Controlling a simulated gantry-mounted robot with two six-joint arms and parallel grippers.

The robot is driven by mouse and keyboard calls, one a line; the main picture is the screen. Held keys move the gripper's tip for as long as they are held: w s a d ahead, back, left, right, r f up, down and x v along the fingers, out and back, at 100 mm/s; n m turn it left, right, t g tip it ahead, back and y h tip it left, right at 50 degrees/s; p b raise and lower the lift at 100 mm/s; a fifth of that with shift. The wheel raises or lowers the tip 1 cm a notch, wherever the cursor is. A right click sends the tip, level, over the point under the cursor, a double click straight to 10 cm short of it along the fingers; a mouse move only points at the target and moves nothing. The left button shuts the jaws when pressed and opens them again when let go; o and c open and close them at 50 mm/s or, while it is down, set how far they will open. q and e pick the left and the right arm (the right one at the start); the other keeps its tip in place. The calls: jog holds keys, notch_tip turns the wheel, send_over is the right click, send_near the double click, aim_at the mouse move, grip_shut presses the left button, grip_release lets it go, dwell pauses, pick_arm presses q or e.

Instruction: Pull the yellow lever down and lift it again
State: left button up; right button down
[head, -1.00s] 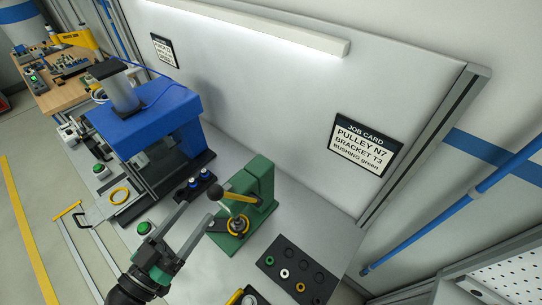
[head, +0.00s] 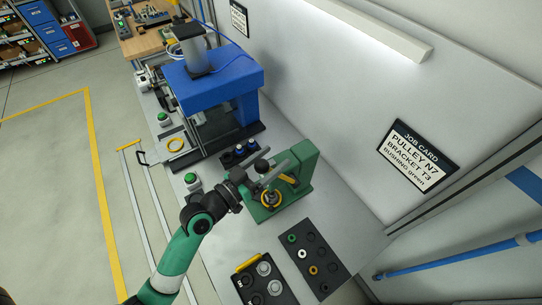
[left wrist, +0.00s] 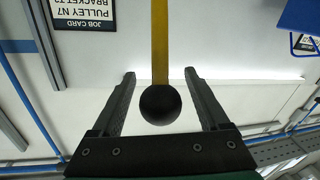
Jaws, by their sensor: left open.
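A green press (head: 303,168) stands on the bench, with a yellow lever (head: 288,180) on it. The lever ends in a black ball (head: 261,166). In the left wrist view the yellow lever (left wrist: 160,42) comes in from the top, and its black ball (left wrist: 160,105) sits between the two fingers. My left gripper (head: 279,172) is open around the ball, with a visible gap on both sides; it also shows in the left wrist view (left wrist: 160,74). The gripper partly hides the lever in the head view. My right gripper is not in view.
A blue machine (head: 215,85) stands farther back, with a green button (head: 192,181) in front of it. A dark tray (head: 313,262) with rings and a second tray (head: 265,284) lie near the press. A job card (head: 417,157) hangs on the wall behind.

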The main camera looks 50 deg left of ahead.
pick_arm(q)
grip_shut()
dwell(0.4)
dwell(1.0)
